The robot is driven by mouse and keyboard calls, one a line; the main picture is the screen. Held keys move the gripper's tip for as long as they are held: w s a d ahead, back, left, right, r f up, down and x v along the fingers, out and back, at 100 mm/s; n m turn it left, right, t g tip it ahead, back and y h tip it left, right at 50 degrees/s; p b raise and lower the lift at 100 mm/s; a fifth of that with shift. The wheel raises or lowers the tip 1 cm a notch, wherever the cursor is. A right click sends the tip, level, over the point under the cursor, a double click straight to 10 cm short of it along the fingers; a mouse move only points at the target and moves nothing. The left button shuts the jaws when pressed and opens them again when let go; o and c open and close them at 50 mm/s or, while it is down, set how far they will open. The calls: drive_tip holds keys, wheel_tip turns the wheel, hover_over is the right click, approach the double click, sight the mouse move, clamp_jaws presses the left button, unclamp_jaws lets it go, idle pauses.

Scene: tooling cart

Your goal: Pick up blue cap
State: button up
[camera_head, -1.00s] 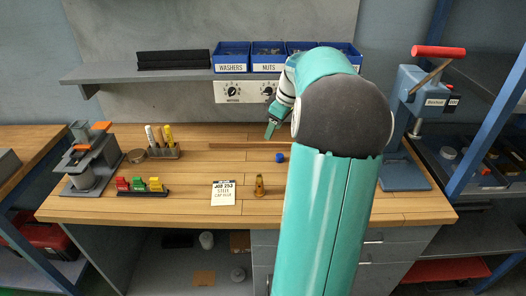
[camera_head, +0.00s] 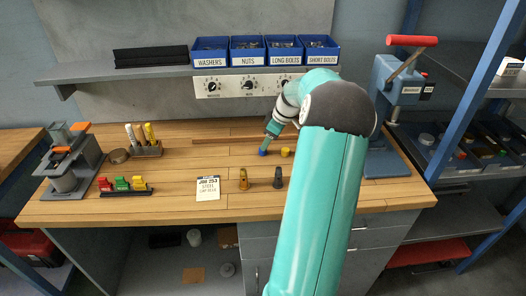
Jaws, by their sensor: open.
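The blue cap (camera_head: 263,152) is a small blue piece standing on the wooden workbench (camera_head: 180,206), toward the back and right of centre. My gripper (camera_head: 267,142) hangs at the end of my teal arm, pointing down just above the blue cap. Its jaws are open, but the fingers are small here. I cannot tell whether they touch or straddle the cap. A yellow cap (camera_head: 285,152) stands a little to the right of the blue cap.
An orange-yellow piece (camera_head: 243,180) and a dark grey piece (camera_head: 278,178) stand nearer the front edge. A job card (camera_head: 208,188) lies to their left. A marker holder (camera_head: 147,149) and a coloured clip rack (camera_head: 125,192) are farther left. A press (camera_head: 397,88) stands right.

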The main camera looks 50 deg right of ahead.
drive_tip(key=x, duration=0.4)
drive_tip(key=shift+w+a, duration=0.1)
drive_tip(key=shift+w, duration=0.05)
drive_tip(key=c, duration=1)
drive_tip(key=shift+c, duration=0.2)
